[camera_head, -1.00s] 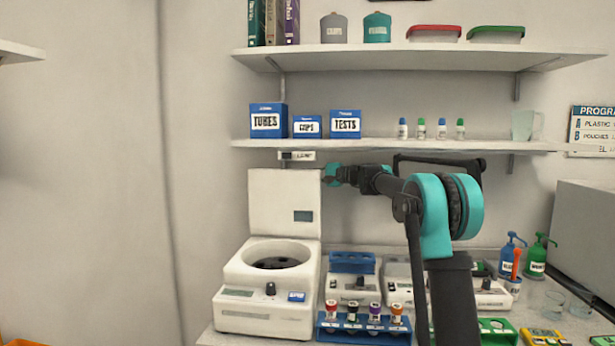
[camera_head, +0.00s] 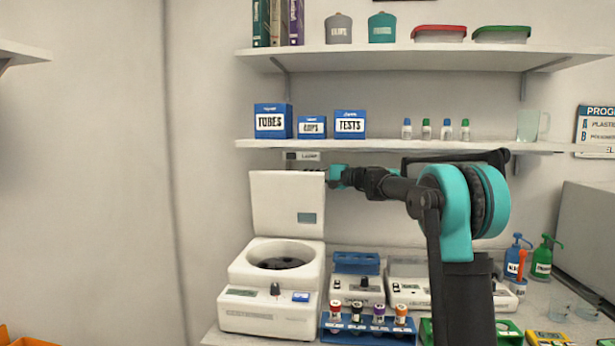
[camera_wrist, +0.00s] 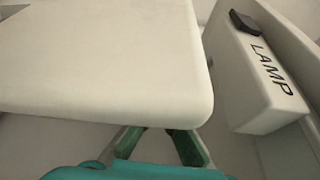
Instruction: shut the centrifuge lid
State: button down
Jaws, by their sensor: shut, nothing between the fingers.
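The white centrifuge (camera_head: 270,318) stands on the counter at the left, with its round bowl (camera_head: 277,262) open. Its lid (camera_head: 287,205) stands upright behind the bowl. My gripper (camera_head: 332,177) is at the lid's upper right edge, with its fingers partly hidden. In the wrist view the lid (camera_wrist: 100,65) fills the upper left, and my gripper's fingertips (camera_wrist: 160,130) show just below its rounded corner, converging and partly covered by the lid. Nothing is held. I cannot tell whether the fingers touch the lid.
A lamp box (camera_wrist: 255,75) under the lower shelf (camera_head: 400,146) is close to the lid's top. A blue rack (camera_head: 368,331) with several capped tubes is right of the centrifuge. Small devices (camera_head: 357,290) stand behind it. The space left of the centrifuge is clear.

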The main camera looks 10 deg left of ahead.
aim_at(302, 180)
jog(key=s+n, duration=0.1)
jog(key=s, duration=0.2)
jog(key=s+n+y, duration=0.1)
jog(key=s+n, duration=0.1)
jog(key=s, duration=0.1)
jog(key=s+n, duration=0.1)
jog(key=s, duration=0.2)
jog(key=shift+s+a+f+y, duration=0.1)
jog(key=shift+a+f+y, duration=0.1)
jog(key=shift+f+y, duration=0.1)
jog(key=shift+s+a+f+n+g+y, duration=0.1)
jog(key=shift+s+f+n+g+y, duration=0.65)
jog(key=shift+s+f+n, duration=1.95)
jog(key=shift+s+a+f+n+g+y, duration=0.1)
jog(key=shift+s+f+n+g+y, duration=0.6)
jog(key=shift+s+f+n, duration=1.95)
jog(key=shift+s+a+f+n+g+y, duration=0.1)
jog(key=shift+s+f+n+g+y, duration=0.6)
jog(key=shift+s+f+n, duration=2)
jog(key=shift+s+g+h, duration=0.25)
